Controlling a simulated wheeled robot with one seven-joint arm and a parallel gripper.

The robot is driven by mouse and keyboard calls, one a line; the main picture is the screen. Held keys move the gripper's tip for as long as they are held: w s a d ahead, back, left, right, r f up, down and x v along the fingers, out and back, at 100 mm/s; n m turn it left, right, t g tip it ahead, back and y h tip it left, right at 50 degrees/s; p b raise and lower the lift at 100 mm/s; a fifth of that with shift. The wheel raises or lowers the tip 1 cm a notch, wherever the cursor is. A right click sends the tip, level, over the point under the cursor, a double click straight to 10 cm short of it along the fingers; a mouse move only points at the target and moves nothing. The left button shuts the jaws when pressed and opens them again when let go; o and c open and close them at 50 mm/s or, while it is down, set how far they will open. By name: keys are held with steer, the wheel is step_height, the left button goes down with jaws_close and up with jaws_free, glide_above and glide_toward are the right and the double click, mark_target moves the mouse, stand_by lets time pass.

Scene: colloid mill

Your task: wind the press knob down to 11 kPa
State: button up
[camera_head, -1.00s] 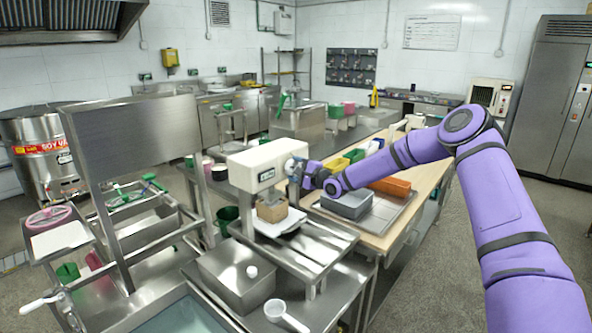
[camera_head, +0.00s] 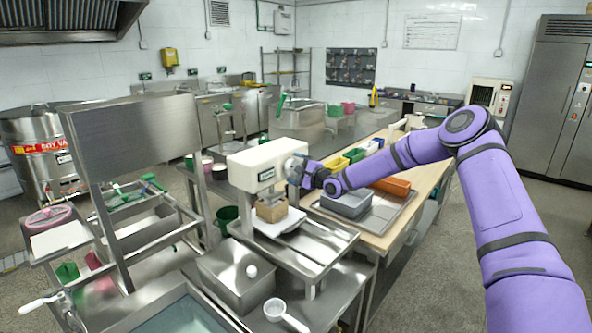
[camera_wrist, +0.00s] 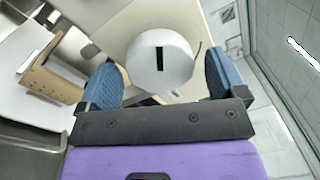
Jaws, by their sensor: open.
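The press is a cream-white housing (camera_head: 256,166) with a small dark display (camera_head: 266,175) on its front; the reading is too small to make out. Its press knob (camera_wrist: 160,62) is a round white disc with a black mark, upright in the wrist view. My gripper (camera_head: 308,175) is at the right side of the press. In the wrist view, the blue fingers of my gripper (camera_wrist: 161,68) are open, one on each side of the knob, with visible gaps. A brown block-like piece (camera_head: 272,209) sits under the press on a white plate (camera_head: 283,226); it also shows in the wrist view (camera_wrist: 50,83).
A grey bin (camera_head: 347,204) and an orange bin (camera_head: 391,186) stand on the bench right of the press, below my arm. The floor at right is clear.

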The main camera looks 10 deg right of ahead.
steer(key=v, duration=1)
steer(key=shift+s+d, duration=0.15)
steer(key=shift+s, duration=0.2)
steer(key=shift+f, duration=0.1)
steer(key=s+r+n+g+h, duration=0.3)
steer(key=s+r+n+h, duration=0.3)
steer(key=s+r, duration=0.45)
steer(key=s+r+n+g+h, duration=0.45)
steer(key=s+r, duration=0.25)
steer(key=s, duration=0.6)
steer(key=s+r+n+g, duration=0.1)
steer(key=s+r+n, duration=0.1)
steer(key=s, duration=1.3)
steer(key=s+r+n+g, duration=0.1)
steer(key=s+r+n, duration=0.1)
steer(key=s, duration=1.2)
steer(key=shift+s+r+n, duration=0.35)
steer(key=shift+s+r, duration=0.05)
steer(key=shift+r, duration=0.15)
